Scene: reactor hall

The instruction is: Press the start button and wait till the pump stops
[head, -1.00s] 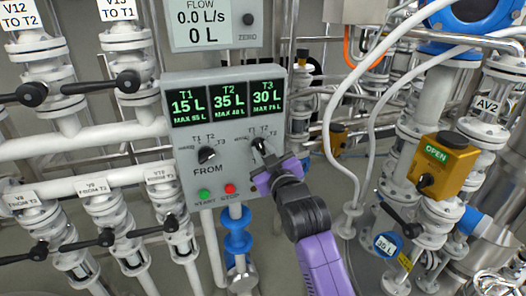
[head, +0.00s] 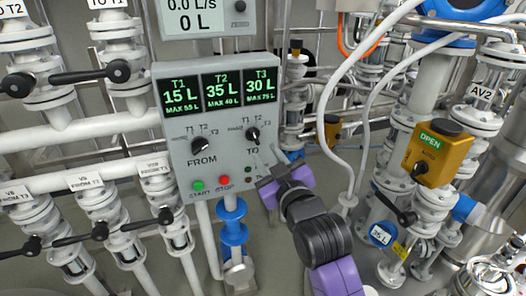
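The grey control panel (head: 222,160) stands in the middle of the head view. Its green START button (head: 197,185) is at the lower left, beside the red STOP button (head: 224,182). Above them are the FROM knob (head: 201,146) and the TO knob (head: 252,134). The screens read T1 15 L, T2 35 L and T3 30 L. The flow meter (head: 207,20) above shows 0.0 L/s and 0 L. My purple gripper (head: 268,176) is at the panel's lower right, below the TO knob, its fingers apart and empty. It is right of both buttons.
White pipes and valves with black handles (head: 118,71) fill the left side. White hoses (head: 340,110) hang right of the panel.

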